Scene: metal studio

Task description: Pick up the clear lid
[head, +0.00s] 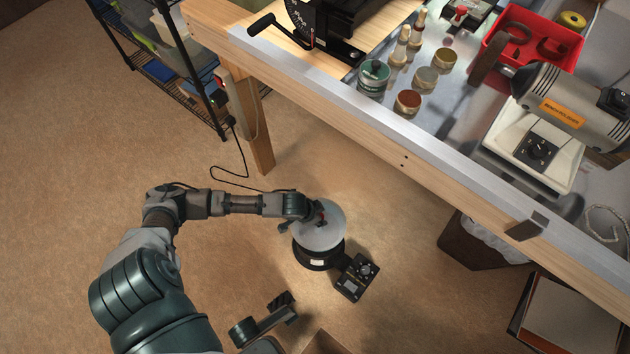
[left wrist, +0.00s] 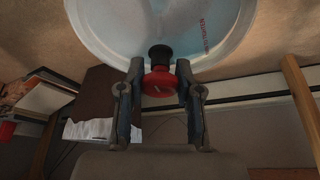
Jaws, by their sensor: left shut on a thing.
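The clear lid (head: 322,234) is a round, pale, see-through disc in the head view, over a black round base (head: 318,257) on the floor. My left gripper (head: 318,214) is at the top of the lid, shut on its red knob. In the left wrist view the two fingers of my left gripper (left wrist: 160,88) stand on either side of the red and black knob (left wrist: 160,78), and the lid (left wrist: 110,30) fills the top, with red print on it. I cannot tell whether the lid touches the base.
A control box with a dial (head: 355,278) is beside the base. A workbench (head: 400,135) with jars, a red tray (head: 540,42) and a grey machine (head: 565,95) crosses the upper right. A wire shelf (head: 165,70) stands upper left. A bin (head: 470,245) is under the bench. Floor at left is clear.

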